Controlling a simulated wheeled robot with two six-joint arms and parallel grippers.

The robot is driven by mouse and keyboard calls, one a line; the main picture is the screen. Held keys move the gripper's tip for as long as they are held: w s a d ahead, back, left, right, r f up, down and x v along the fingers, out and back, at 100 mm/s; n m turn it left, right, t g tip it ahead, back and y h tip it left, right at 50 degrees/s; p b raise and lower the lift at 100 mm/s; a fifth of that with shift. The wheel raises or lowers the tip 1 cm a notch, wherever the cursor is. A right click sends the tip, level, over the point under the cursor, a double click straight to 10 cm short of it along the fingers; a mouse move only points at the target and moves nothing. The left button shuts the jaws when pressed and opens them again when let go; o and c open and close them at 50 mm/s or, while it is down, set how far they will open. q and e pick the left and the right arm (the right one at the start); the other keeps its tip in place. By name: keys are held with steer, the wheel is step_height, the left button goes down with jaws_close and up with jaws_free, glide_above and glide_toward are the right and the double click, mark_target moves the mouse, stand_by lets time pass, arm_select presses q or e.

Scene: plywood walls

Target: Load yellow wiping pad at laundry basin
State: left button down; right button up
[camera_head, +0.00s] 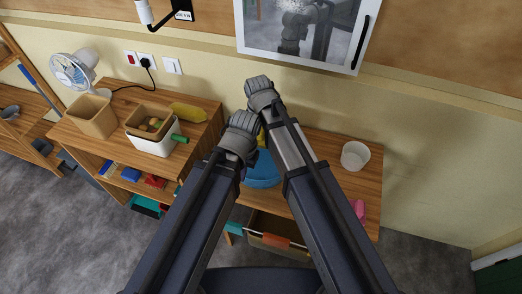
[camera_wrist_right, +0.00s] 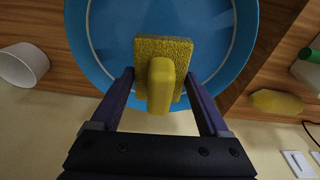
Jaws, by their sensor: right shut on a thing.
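The yellow wiping pad (camera_wrist_right: 176,46), with a rough face and a smooth raised grip, is between the fingers of my right gripper (camera_wrist_right: 158,78) in the wrist view. The right gripper is shut on it. The pad is over the blue basin (camera_wrist_right: 105,35), overlapping its near rim; I cannot tell its height above it. In the head view the basin (camera_head: 262,172) is on the wooden counter, partly hidden by my arms, and a sliver of yellow shows between the grippers. My left gripper (camera_head: 240,132) is beside the right one; its fingers are hidden.
A white cup (camera_head: 355,155) and a pink item (camera_head: 358,208) are on the counter's right. At left are a yellow elongated item (camera_head: 188,112), a white container (camera_head: 152,146) and a tan bin (camera_head: 92,118). A drawer (camera_head: 270,240) below is open.

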step_height(320, 180, up, 4)
steer(key=p, duration=0.4)
steer(key=shift+r, duration=0.1)
stand_by(0.5)
step_height(320, 180, down, 7)
steer(key=b, duration=0.6)
steer(key=shift+r+b, duration=0.1)
steer(key=shift+b, duration=0.2)
